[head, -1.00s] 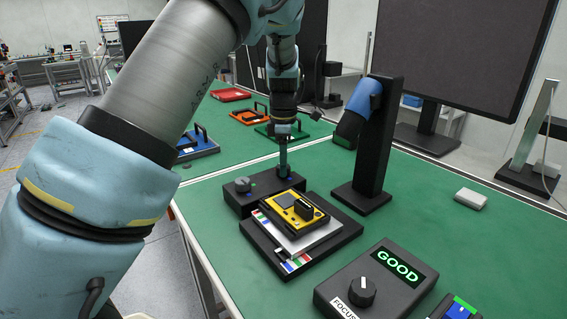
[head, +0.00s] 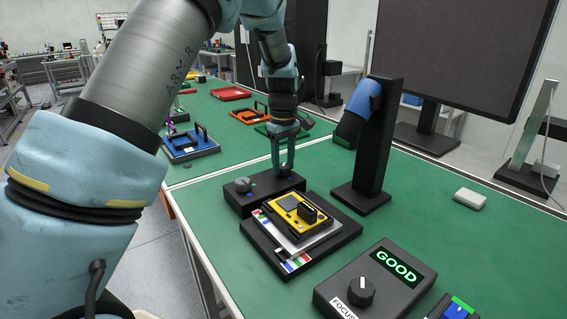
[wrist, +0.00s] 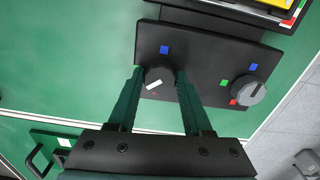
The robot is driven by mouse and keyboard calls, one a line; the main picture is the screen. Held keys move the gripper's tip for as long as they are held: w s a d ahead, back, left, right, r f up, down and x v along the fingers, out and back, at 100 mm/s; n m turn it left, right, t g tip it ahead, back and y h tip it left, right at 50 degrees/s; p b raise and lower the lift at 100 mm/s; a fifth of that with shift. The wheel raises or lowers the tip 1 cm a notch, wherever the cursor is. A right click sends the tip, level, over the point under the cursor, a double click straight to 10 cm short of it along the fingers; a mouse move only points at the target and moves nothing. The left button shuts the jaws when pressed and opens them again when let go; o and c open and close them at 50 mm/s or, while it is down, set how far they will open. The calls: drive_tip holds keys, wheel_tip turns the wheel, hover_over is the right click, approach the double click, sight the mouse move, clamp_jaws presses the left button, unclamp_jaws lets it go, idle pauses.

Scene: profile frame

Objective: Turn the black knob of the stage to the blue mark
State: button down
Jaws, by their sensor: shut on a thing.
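The black knob (wrist: 157,72) stands on the black control box of the stage (wrist: 196,62). It also shows in the head view (head: 285,170). My gripper (wrist: 160,78) is shut on the knob, one finger on each side, and points down at it in the head view (head: 284,165). A white pointer line on the knob slants across its top in the wrist view. The blue mark (wrist: 164,49) lies on the box just above the knob in that picture, and the line is not aligned with it. Any marks under the fingers are hidden.
A grey knob (wrist: 251,89) with coloured marks sits beside it on the same box. The stage (head: 338,238) carries a yellow board (head: 283,207). A dark column (head: 372,150) stands close on the right, and a focus box (head: 345,285) with GOOD display is in front.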

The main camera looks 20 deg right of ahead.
drive_tip(key=m, duration=1.2)
drive_tip(key=shift+m, duration=0.3)
drive_tip(key=m+p, duration=0.1)
drive_tip(key=m, duration=0.5)
drive_tip(key=m+p, duration=0.1)
drive_tip(key=m, duration=0.3)
drive_tip(key=shift+m, duration=0.3)
drive_tip(key=shift+w+m+p, duration=0.1)
drive_tip(key=shift+m+p, duration=0.45)
drive_tip(key=shift+m, duration=0.85)
drive_tip(key=shift+c, duration=1.6)
unclamp_jaws()
